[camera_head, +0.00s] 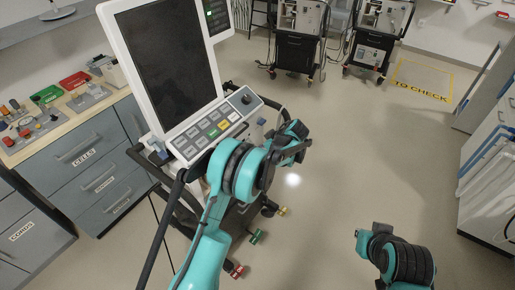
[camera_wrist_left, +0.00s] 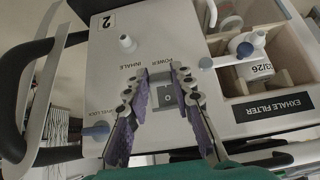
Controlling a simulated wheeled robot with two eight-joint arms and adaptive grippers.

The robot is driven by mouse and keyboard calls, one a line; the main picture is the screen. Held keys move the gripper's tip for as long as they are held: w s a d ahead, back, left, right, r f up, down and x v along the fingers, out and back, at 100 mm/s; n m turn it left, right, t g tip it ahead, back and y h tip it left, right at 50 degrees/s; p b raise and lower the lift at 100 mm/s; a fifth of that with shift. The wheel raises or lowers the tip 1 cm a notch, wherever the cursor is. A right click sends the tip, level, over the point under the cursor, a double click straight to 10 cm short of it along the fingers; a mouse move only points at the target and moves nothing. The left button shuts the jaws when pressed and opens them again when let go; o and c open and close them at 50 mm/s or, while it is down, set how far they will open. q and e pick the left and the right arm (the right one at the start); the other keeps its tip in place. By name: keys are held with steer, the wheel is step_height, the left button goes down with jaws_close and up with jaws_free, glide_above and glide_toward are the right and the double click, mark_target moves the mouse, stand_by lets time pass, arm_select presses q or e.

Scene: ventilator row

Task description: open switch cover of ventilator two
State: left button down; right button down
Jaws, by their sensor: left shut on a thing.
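Ventilator two shows its white side panel (camera_wrist_left: 215,110) in the left wrist view, with a "2" label, a POWER label and an INHALE port (camera_wrist_left: 127,43). A small grey switch cover (camera_wrist_left: 166,97) sits under the POWER label. My left gripper (camera_wrist_left: 163,82) has its purple-padded fingers on both sides of the cover and is shut on it. The switch under it is hidden. In the head view my left gripper (camera_head: 292,143) is at the right side of the ventilator, below its screen (camera_head: 168,60). Part of my right arm shows at lower right; its fingers are not visible.
A blue-tipped knob (camera_wrist_left: 97,129) lies left of the fingers, and an exhale filter bay (camera_wrist_left: 265,85) lies right. A drawer cabinet (camera_head: 90,165) stands at left. Other ventilators (camera_head: 298,40) stand at the back. The floor to the right is clear.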

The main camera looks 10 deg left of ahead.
arm_select(q)
steer(key=r+h+p, duration=0.1)
steer(key=r+g+h+p, duration=0.1)
steer(key=h, duration=0.1)
steer(key=r+g+h+p, duration=0.1)
steer(key=h, duration=0.1)
steer(key=shift+w+a+r, duration=0.1)
steer(key=shift+a+r, duration=0.15)
steer(key=shift+r, duration=0.1)
steer(key=shift+w+a+r+g+h+p, duration=0.15)
steer(key=shift+r+g+h+p, duration=0.15)
steer(key=shift+h, duration=0.3)
steer(key=shift+s+a+r+g+h+p, duration=0.1)
steer(key=shift+a+r+g+h+p, duration=0.1)
steer(key=shift+r+h+p, duration=0.3)
steer(key=shift+w+a+r+g+h, duration=0.15)
steer(key=shift+r+g+h, duration=0.1)
steer(key=shift+h, duration=0.4)
steer(key=shift+w+a+r+g+h, duration=0.15)
steer(key=shift+g+h, duration=0.1)
steer(key=shift+h, duration=0.4)
steer(key=shift+s, duration=0.1)
steer(key=c, duration=1.3)
jaws_free()
